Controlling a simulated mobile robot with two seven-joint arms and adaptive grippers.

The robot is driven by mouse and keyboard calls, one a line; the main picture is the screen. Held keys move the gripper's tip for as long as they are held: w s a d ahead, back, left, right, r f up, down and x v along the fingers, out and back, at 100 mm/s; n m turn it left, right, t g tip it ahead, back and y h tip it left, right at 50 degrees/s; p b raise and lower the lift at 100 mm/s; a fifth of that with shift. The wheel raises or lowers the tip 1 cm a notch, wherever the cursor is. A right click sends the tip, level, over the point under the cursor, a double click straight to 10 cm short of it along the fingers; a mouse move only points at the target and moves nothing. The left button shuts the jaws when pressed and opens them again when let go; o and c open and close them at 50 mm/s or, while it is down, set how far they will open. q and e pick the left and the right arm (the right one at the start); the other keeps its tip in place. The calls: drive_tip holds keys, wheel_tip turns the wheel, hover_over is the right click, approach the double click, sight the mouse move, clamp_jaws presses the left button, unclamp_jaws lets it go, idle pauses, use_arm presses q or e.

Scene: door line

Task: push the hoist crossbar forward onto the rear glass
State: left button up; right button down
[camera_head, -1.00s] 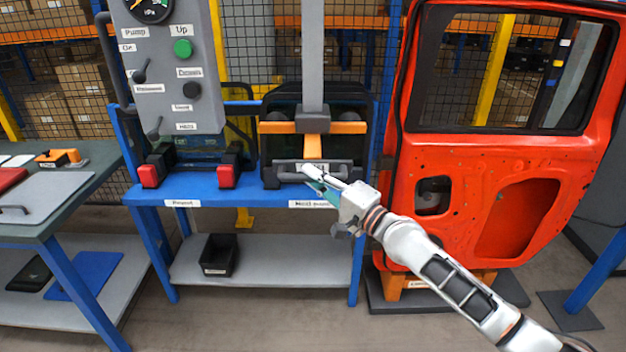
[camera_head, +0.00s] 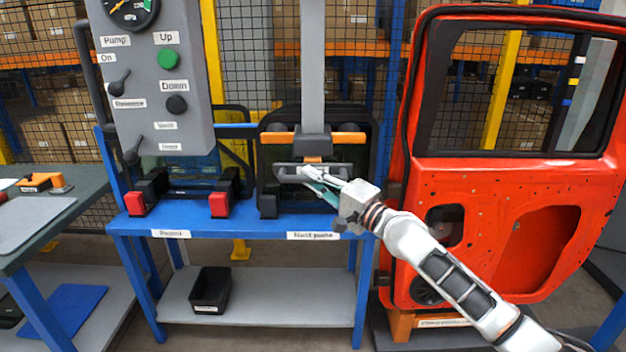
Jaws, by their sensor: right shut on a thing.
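The hoist crossbar (camera_head: 287,173) is a grey horizontal bar with a handle, below the orange arms (camera_head: 350,139) of the hoist. The rear glass (camera_head: 347,154) is a dark pane in a black frame, standing behind the crossbar on the blue table. My right gripper (camera_head: 322,178) comes from the lower right and is shut on the crossbar's handle. Its fingers cover part of the bar. Whether the crossbar touches the glass cannot be told from here. My left gripper is not in view.
The blue table (camera_head: 265,224) has black and red clamps (camera_head: 219,205). A grey control panel (camera_head: 150,80) stands at left. A red car door (camera_head: 500,180) stands close on the right, behind my right arm. A black bin (camera_head: 210,288) sits on the lower shelf.

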drive_tip(key=c, duration=2)
unclamp_jaws()
drive_tip(key=shift+w+d+r, duration=0.2)
drive_tip(key=shift+f, duration=0.1)
drive_tip(key=shift+s, duration=0.1)
drive_tip(key=v, duration=1.2)
